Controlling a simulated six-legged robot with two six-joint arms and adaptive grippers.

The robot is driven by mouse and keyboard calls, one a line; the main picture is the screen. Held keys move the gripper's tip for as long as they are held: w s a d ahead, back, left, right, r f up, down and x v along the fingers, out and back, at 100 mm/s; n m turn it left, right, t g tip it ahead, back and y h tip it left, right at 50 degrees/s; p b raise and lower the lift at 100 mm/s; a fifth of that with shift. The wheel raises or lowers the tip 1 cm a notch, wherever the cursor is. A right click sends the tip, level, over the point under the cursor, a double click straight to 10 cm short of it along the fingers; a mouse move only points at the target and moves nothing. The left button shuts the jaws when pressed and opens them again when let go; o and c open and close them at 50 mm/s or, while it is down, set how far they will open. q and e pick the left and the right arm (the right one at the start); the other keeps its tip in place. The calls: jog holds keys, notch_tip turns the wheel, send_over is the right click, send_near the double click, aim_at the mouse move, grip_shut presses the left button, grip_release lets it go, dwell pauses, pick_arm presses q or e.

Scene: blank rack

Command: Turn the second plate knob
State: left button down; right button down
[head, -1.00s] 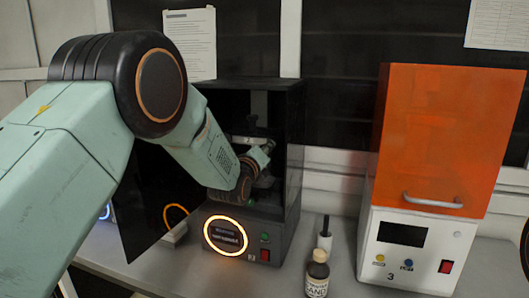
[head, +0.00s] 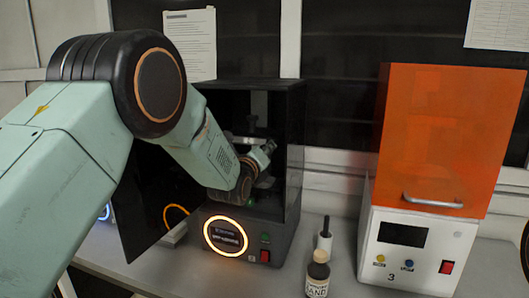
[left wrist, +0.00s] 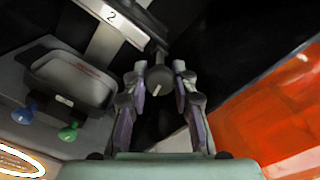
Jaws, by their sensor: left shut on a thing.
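A dark round knob (left wrist: 159,79) with a pale mark on its face shows in the left wrist view, at the end of a metal plate arm (left wrist: 118,38) labelled 2. My left gripper (left wrist: 158,72) is shut on this knob, one finger on each side. In the head view my left gripper (head: 265,152) reaches into the open black machine (head: 293,150), and the knob is hard to make out there. My right gripper is in neither view.
A tray (left wrist: 72,80) sits inside the machine beside the plate arm. The machine's dark door (head: 150,205) hangs open at left. A small bottle (head: 317,275) and an orange-hooded machine (head: 435,150) stand to the right.

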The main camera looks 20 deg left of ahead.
pick_arm(q)
jog(key=shift+f+m, duration=0.15)
jog(key=shift+m, duration=0.25)
dwell(3.7)
jog(key=c, duration=1.1)
grip_release()
jog(key=shift+o, duration=0.2)
jog(key=s, duration=1.2)
jog(key=shift+a, duration=0.2)
